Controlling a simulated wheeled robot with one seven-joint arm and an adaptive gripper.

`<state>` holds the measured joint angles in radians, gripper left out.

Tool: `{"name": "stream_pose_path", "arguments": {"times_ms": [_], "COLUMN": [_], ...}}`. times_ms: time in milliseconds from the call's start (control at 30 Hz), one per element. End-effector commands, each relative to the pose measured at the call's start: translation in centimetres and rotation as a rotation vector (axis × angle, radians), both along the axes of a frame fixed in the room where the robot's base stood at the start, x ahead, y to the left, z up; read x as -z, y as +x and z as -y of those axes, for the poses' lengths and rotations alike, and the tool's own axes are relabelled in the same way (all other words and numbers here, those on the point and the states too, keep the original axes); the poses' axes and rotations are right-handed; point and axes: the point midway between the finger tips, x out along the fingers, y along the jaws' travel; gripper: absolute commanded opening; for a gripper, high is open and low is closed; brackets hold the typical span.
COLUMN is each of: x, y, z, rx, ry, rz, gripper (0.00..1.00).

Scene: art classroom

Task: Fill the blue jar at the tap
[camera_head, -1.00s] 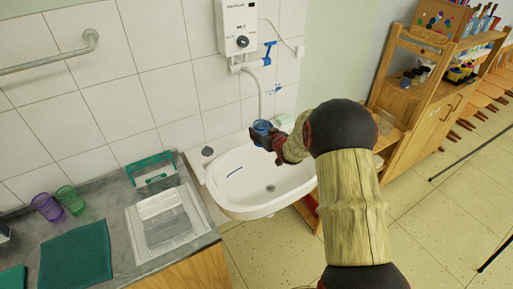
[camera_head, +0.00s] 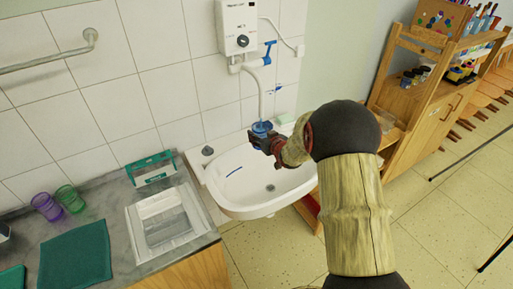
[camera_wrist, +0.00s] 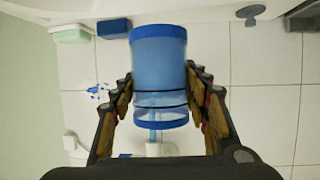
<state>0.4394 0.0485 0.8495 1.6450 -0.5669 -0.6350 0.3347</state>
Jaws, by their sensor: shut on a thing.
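My gripper (camera_head: 266,143) is shut on the blue jar (camera_head: 262,129), above the back of the white basin (camera_head: 255,190). In the wrist view the jar (camera_wrist: 158,75) stands between both fingers (camera_wrist: 160,98), one on each side. That view is upside down, so the jar's rim points down in the picture, towards the heater. The white spout (camera_head: 261,103) hangs from the water heater (camera_head: 239,25) and its lower end meets the jar's mouth in the head view.
A pale green soap block (camera_head: 284,118) sits on the basin's back rim. A grey counter (camera_head: 125,225) left of the basin bears a clear tray (camera_head: 165,222), a teal caddy (camera_head: 150,168), a green mat (camera_head: 77,254) and two tumblers (camera_head: 69,199). A wooden shelf (camera_head: 425,95) stands right.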

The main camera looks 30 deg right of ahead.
Motion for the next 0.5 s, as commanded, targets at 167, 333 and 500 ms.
{"name": "stream_pose_path", "arguments": {"times_ms": [167, 333, 500], "x": [-0.1, -0.1, -0.1], "y": [-1.3, -2.6, -3.6], "z": [-1.3, -2.4, -3.4], "rx": [-0.001, 0.0, 0.0], "ry": [0.0, 0.001, 0.0], "rz": [0.002, 0.001, 0.002], "gripper": [0.21, 0.21, 0.21]}}
